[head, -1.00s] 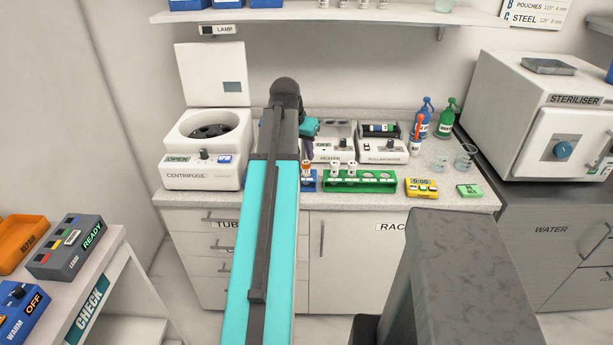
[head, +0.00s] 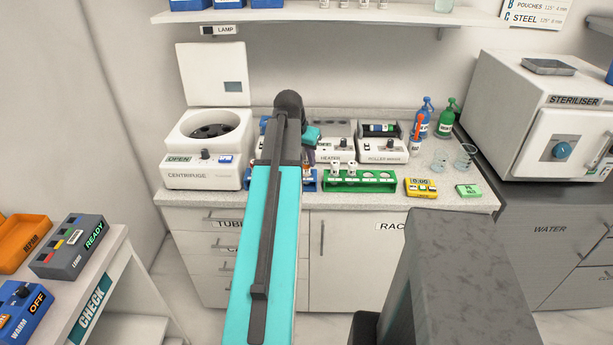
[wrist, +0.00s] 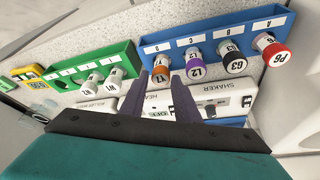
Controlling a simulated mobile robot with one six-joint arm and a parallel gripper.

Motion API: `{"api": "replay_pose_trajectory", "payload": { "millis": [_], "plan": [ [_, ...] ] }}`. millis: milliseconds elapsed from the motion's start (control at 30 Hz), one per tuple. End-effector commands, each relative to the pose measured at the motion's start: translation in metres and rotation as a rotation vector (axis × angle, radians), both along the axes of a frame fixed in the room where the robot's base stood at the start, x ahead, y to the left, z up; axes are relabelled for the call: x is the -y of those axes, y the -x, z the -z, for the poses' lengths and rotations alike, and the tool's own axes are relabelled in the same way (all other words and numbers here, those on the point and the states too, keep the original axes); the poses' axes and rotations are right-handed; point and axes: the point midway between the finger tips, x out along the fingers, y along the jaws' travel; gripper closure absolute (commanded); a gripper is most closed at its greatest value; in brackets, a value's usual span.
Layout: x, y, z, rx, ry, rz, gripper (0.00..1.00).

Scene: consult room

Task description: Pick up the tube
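In the wrist view a blue rack (wrist: 212,27) holds several tubes: orange-capped (wrist: 161,73), purple-capped (wrist: 194,70), black-capped (wrist: 233,62) and red-capped (wrist: 275,52). The task does not say which tube is meant. My gripper (wrist: 160,78) is open, with its dark fingers pointing at the blue rack. The orange-capped tube shows between the fingertips; whether they touch it is unclear. A green rack (wrist: 112,52) with two white-capped tubes is to the left. In the head view my arm hides part of the blue rack (head: 309,187) and most of my gripper.
On the counter, the centrifuge (head: 196,175) stands open at left, with the heater (head: 334,150) and roller mixer (head: 385,150) behind the racks. A yellow timer (head: 420,188) and green box (head: 469,191) are to the right. A shelf (head: 350,16) hangs above.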

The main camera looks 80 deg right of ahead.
Motion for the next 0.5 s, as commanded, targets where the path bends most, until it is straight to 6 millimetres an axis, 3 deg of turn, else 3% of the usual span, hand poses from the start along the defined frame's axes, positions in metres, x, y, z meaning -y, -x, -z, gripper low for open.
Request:
{"api": "replay_pose_trajectory", "payload": {
  "millis": [500],
  "plan": [
    [0.014, 0.004, 0.035, 0.0, 0.0, 0.001, 0.71]
  ]
}}
